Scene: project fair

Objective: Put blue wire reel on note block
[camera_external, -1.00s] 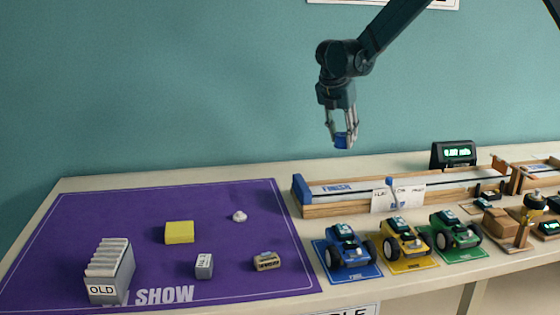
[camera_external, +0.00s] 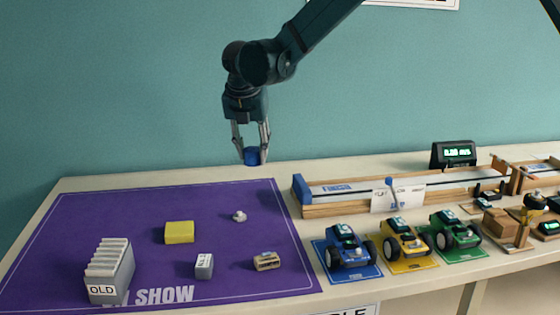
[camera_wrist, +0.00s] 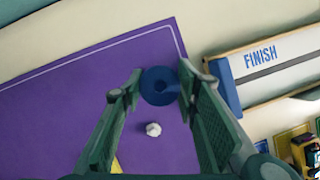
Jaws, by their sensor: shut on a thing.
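The blue wire reel (camera_external: 252,156) is held between the fingertips of my gripper (camera_external: 251,150), high above the back of the purple mat. The note block (camera_external: 179,232) is a yellow block lying flat on the purple mat, to the left of and below my gripper in the external view. In the wrist view only a small yellow corner (camera_wrist: 116,166) shows, partly hidden by the left finger.
On the purple mat (camera_external: 95,215) are a small white lump (camera_external: 239,216), a grey box (camera_external: 204,266), a tan item (camera_external: 266,261) and a holder marked OLD (camera_external: 110,272). A wooden track (camera_external: 340,205) and several toy cars (camera_external: 348,250) stand to the right.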

